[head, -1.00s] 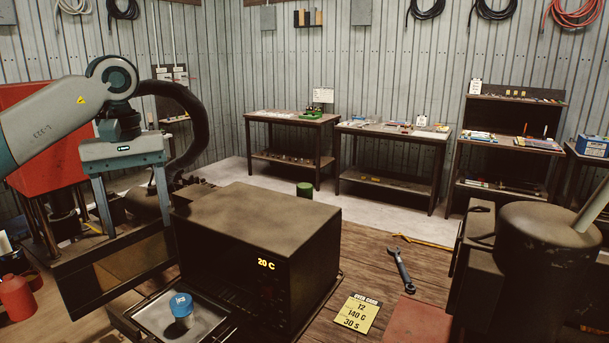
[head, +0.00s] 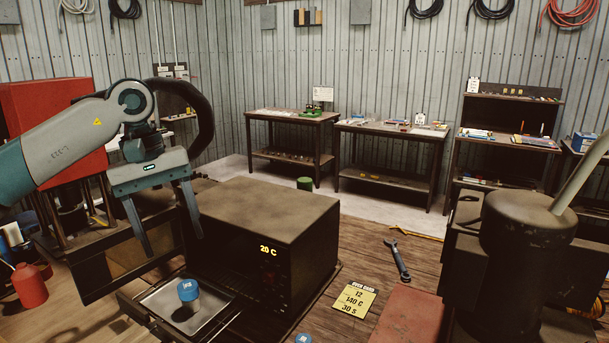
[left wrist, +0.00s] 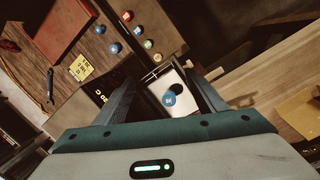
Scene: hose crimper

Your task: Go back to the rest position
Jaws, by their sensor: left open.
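My left gripper (head: 171,246) is open and empty in the head view, with its fingers pointing down. It appears above and behind the pulled-out tray (head: 158,300) at the front left of the dark oven (head: 270,210). A blue-topped cylinder (head: 188,292) stands upright on the tray, apart from the fingers. In the left wrist view, the gripper (left wrist: 163,78) shows its two spread fingers, with the blue top (left wrist: 169,99) in the gap between them, farther down. My right gripper is not in view.
The oven display reads 20 C. A yellow card (head: 353,301) and a wrench (head: 397,259) lie on the wooden bench right of the oven. A dark cylindrical machine (head: 525,245) stands at the right. Several small coloured-topped cylinders (left wrist: 138,30) show in the left wrist view. A red machine (head: 55,120) is behind my left arm.

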